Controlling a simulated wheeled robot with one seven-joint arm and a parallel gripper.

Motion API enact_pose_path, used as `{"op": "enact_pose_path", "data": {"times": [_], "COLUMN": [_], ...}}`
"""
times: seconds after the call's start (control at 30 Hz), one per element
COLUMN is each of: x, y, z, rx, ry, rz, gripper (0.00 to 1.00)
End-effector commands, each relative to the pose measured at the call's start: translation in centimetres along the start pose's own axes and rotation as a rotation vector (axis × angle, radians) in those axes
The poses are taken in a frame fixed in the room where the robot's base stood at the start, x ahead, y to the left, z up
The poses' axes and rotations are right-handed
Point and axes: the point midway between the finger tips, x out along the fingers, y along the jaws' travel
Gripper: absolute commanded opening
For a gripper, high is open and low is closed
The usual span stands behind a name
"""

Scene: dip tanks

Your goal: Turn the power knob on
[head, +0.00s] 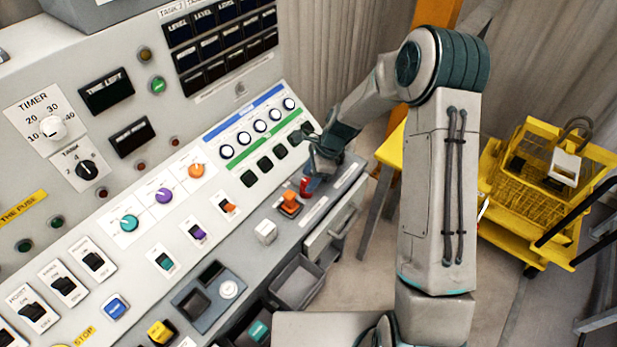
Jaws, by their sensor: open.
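The grey control panel (240,82) fills the left half of the head view. No label that I can read marks a power knob. The panel carries a white timer knob (53,128), a black tank knob (87,168), and teal (129,222), purple (164,195) and orange (196,170) knobs. My gripper (306,138) is at the right end of the panel, beside the row of white-ringed round controls (275,114). It is open with nothing seen between its fingers. Whether it touches the panel cannot be told. My wrist hides part of the panel's right end.
A small red object (305,187) and an orange block (290,204) stand on the ledge below my gripper. An open drawer (338,222) and grey bin (298,283) jut out in front. A yellow cart (487,222) with a basket stands at right.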

Motion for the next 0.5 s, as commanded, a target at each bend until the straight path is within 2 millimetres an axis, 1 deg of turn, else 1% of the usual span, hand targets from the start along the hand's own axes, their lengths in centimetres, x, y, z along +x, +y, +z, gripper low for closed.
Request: {"op": "enact_pose_path", "data": {"times": [0.1, 0.2, 0.5], "x": [1.1, 1.5, 1.7], "y": [0.0, 0.0, 0.0], "z": [0.0, 0.0, 0.0], "rx": [0.000, -0.001, -0.001], "ry": [0.000, 0.001, 0.001], "rz": [0.001, 0.000, -0.001], "gripper": [0.52, 0.52, 0.52]}}
